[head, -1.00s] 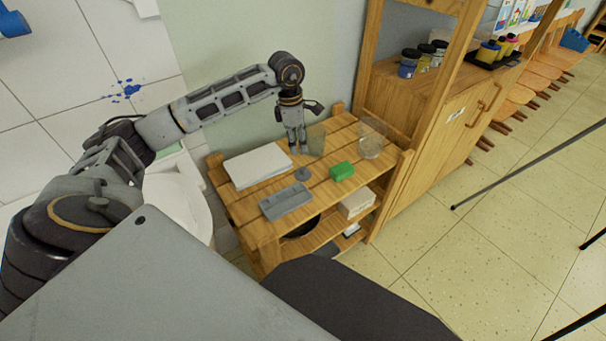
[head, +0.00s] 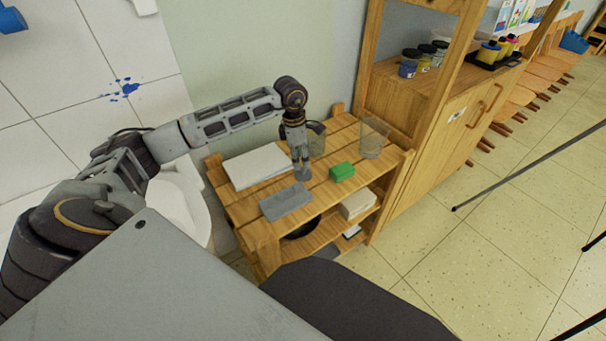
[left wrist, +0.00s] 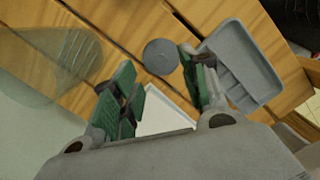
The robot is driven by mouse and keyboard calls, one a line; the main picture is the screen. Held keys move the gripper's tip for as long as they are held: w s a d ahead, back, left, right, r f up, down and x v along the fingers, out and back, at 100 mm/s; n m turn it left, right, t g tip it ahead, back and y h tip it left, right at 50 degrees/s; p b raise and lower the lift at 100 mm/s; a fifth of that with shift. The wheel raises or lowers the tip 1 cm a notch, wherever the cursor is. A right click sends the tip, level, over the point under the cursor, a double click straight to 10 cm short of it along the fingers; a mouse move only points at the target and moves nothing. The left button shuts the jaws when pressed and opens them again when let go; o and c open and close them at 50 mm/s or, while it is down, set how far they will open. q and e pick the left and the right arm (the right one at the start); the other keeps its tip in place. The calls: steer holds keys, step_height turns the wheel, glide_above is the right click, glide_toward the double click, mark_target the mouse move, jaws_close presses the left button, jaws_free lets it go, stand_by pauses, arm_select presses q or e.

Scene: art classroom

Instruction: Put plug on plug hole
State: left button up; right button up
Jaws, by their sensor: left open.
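The plug is a small grey round disc (left wrist: 160,57) lying on the wooden shelf top; in the head view it shows (head: 303,174) just under my left fingertips. My left gripper (head: 301,166) points down over the plug. In the left wrist view the green-padded fingers (left wrist: 157,70) are spread apart, with the plug beyond and between their tips and nothing held. The white sink (head: 186,208) stands left of the shelf, partly hidden by my left arm; its plug hole is not visible. My right gripper is not in view.
The wooden shelf (head: 235,207) also holds a white stack (head: 256,164), a grey tray (head: 285,201), a green block (head: 342,171) and a clear glass (head: 373,138). Another clear container (head: 316,140) stands close behind my left gripper. A wooden cabinet (head: 440,120) rises at right.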

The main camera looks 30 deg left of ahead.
mark_target(302, 169)
arm_select(q)
steer(key=shift+f, duration=0.65)
steer(key=f, duration=0.1)
steer(key=f+b, duration=0.1)
steer(key=shift+d+f, duration=0.2)
steer(key=shift+f, duration=0.2)
steer(key=shift+w+f, duration=0.1)
steer(key=shift+f, duration=0.4)
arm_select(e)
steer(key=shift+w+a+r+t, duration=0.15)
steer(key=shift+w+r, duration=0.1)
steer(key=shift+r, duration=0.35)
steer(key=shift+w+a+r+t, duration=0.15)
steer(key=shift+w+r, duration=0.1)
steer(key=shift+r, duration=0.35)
arm_select(q)
steer(key=shift+c, duration=0.2)
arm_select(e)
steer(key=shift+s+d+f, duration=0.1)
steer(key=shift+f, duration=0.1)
arm_select(q)
jaws_close()
